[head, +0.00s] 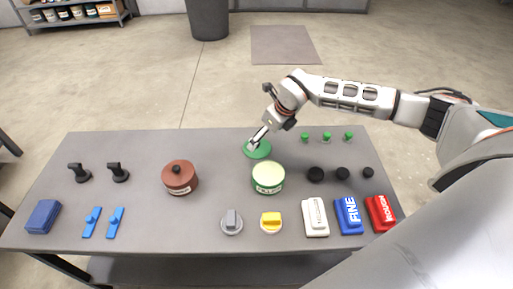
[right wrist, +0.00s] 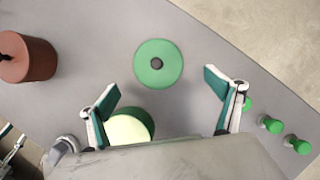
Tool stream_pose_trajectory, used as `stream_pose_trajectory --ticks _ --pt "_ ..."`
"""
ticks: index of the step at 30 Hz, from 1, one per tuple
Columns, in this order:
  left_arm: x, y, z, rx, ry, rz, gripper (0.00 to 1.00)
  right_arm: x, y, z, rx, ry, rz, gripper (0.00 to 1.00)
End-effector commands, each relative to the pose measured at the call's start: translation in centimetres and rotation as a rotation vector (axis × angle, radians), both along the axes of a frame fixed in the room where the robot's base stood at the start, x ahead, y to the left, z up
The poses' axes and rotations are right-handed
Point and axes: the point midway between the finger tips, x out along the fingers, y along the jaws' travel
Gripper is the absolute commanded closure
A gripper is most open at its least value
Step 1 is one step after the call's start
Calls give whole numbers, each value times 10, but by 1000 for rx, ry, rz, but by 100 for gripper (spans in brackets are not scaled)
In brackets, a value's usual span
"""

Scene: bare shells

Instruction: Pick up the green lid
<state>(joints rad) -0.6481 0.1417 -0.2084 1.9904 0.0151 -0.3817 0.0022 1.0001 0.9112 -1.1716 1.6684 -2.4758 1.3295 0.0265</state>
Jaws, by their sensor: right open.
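The green lid (head: 257,150) is a flat disc lying on the grey table near its far edge. In the right wrist view the green lid (right wrist: 158,52) has a small dark knob at its middle. My right gripper (head: 256,143) is above the lid in the head view. In the right wrist view my right gripper (right wrist: 164,92) has its two fingers spread wide, with nothing between them, and the lid shows ahead of the fingertips. The gap in height is hard to tell. My left gripper is not in view.
An open green filler tin (head: 268,178) stands just in front of the lid. A brown lidded pot (head: 180,178) stands to the left. Small green pegs (head: 327,136) and black knobs (head: 343,173) are to the right. The table left of the lid is clear.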

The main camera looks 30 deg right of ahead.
Motion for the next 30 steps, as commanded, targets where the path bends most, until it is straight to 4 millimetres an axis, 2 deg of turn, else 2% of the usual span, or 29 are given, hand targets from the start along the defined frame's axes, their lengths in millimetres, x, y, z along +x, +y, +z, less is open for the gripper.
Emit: stream_pose_trajectory --ticks 12,22,23,30 --pt "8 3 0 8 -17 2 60 19 13 -48 1 2 1 9" --pt "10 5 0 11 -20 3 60 23 13 -54 1 -1 1 9" --pt "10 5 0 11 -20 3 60 23 13 -54 1 -1 1 11" --pt "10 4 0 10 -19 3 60 23 13 -55 0 1 1 74"
